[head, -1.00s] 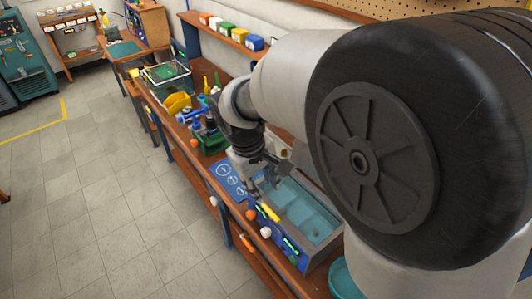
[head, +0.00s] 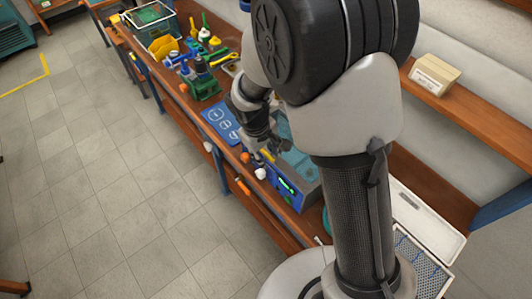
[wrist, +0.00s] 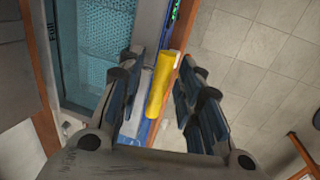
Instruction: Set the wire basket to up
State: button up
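A bench unit with a blue front holds a teal tank (head: 284,128), partly hidden by my arm. The wire basket (wrist: 98,45) shows as teal mesh inside the tank in the wrist view. A yellow handle (wrist: 159,92) lies along the tank's front side; it also shows in the head view (head: 267,155). My gripper (wrist: 161,72) is open, with one finger on each side of the handle and gaps beside it. In the head view my gripper (head: 262,143) is just above the handle. How the handle joins the basket is hidden.
Orange (head: 245,157) and white (head: 260,173) knobs stick out at the unit's front. A blue mat (head: 220,122), a green vise-like tool (head: 203,88) and a wire crate (head: 150,22) stand farther along the bench. The floor in front is free.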

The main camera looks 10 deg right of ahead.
grip_shut()
dwell(0.5)
dwell(0.3)
